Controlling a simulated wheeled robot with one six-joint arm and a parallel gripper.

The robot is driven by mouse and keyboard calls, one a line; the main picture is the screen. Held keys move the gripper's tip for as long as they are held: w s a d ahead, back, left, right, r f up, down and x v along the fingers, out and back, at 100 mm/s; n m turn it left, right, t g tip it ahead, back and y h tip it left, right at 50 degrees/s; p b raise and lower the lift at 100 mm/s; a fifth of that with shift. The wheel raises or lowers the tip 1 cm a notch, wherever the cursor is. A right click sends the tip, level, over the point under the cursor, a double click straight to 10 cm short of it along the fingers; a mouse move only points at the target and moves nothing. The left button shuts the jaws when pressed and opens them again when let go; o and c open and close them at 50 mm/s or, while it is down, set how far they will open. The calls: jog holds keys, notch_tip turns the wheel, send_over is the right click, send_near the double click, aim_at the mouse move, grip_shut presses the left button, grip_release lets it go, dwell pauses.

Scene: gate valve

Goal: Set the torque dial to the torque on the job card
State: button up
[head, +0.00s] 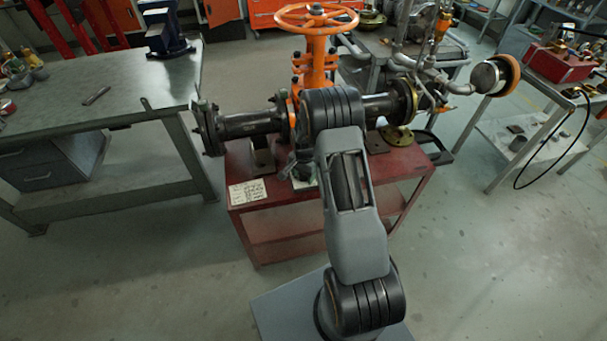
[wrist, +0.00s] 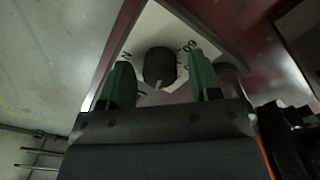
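The torque dial is a dark round knob (wrist: 160,64) on a white plate (wrist: 150,32) with printed marks. A tilted "60" shows at its right and an "N" at its left; the other marks are partly hidden. A small pale mark shows at the knob's near edge. My gripper (wrist: 159,72) is open, with one green finger on each side of the knob; I cannot tell whether they touch it. In the head view my arm mostly hides the gripper and dial. The job card (head: 247,192) lies on the red cart's front left corner; its writing is too small to read.
The red cart (head: 262,225) carries a flanged pipe (head: 250,124) and an orange gate valve with a handwheel (head: 316,18). A steel workbench (head: 85,95) stands at left, and a grey table with a red box (head: 562,64) at right. Open floor lies in front.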

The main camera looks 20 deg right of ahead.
jog(key=c, duration=0.9)
jog(key=n+b, duration=0.2)
jog(key=n, duration=0.2)
jog(key=n+b, duration=0.1)
jog(key=n, duration=0.3)
jog(key=shift+n, duration=0.3)
jog(key=n+b, duration=0.1)
jog(key=n, duration=0.3)
jog(key=shift+b, duration=0.3)
jog(key=shift+n+b, duration=0.4)
jog(key=shift+n, duration=2.1)
jog(key=shift+r, duration=0.1)
